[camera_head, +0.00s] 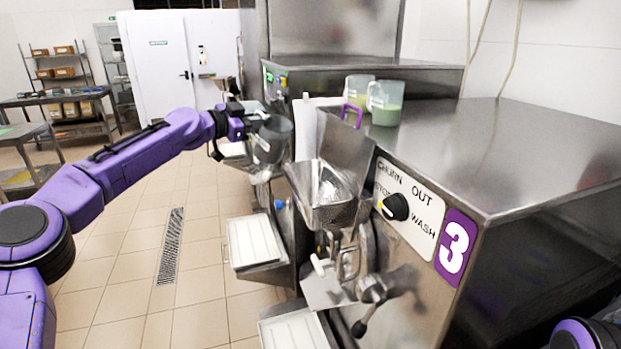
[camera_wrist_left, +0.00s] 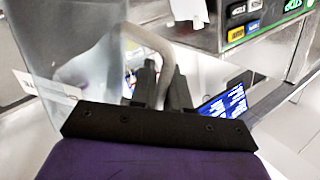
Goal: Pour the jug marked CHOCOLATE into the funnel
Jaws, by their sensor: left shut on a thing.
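My left gripper (camera_head: 256,117) is shut on the handle of a clear, greyish jug (camera_head: 271,142). The jug is held in the air, left of the metal funnel (camera_head: 326,198) and apart from it. In the left wrist view, the gripper (camera_wrist_left: 158,88) closes on the jug's pale curved handle, and the clear jug wall (camera_wrist_left: 75,45) fills the left. A white label edge shows there, but its words cannot be read. I cannot tell what the jug contains. The funnel is an open hopper on the front of the machine marked 3. My right gripper is out of view.
A yellowish jug (camera_head: 357,90) and a green jug (camera_head: 385,103) stand on the steel machine top (camera_head: 480,145). A purple handle (camera_head: 351,114) rises behind the funnel. A dial (camera_head: 396,207) and a lever (camera_head: 368,318) stick out in front. White trays (camera_head: 254,241) sit low on the left.

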